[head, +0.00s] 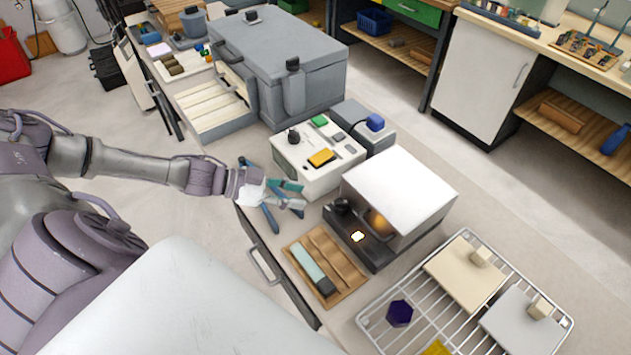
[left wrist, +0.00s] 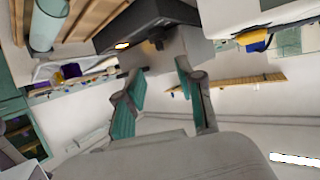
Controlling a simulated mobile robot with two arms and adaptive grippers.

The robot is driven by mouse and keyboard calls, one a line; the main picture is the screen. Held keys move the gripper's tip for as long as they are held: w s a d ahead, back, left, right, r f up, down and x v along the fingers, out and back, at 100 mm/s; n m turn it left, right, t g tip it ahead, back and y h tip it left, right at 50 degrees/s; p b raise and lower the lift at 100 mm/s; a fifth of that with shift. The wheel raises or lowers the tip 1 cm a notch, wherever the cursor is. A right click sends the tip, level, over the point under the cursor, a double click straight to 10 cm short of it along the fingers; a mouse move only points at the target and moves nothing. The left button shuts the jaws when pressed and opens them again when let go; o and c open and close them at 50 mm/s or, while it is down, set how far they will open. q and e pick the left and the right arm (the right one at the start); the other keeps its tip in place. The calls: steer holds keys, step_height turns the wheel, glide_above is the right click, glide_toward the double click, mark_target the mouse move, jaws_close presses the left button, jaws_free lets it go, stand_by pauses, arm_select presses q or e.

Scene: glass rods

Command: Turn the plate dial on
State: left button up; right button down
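A silver-white box unit (head: 400,190) with a dark front panel stands on the bench; it also shows in the left wrist view (left wrist: 150,14). A black dial (head: 342,206) sits on its panel, with a lit orange-white light (head: 357,236) beside it. A white control box (head: 318,172) behind it carries another black knob (head: 294,136); I cannot tell which is the plate dial. My left gripper (head: 298,194) is open and empty, left of the silver unit and in front of the control box, apart from both. Its teal fingers (left wrist: 159,70) are spread in the left wrist view. My right gripper is out of view.
A wooden tray (head: 344,268) with a pale glass-like bar lies in front of the silver unit. A wire rack (head: 468,315) with plates and a purple hexagonal piece is at the lower right.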

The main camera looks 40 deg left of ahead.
arm_select(q)
steer(key=shift+v, duration=1.35)
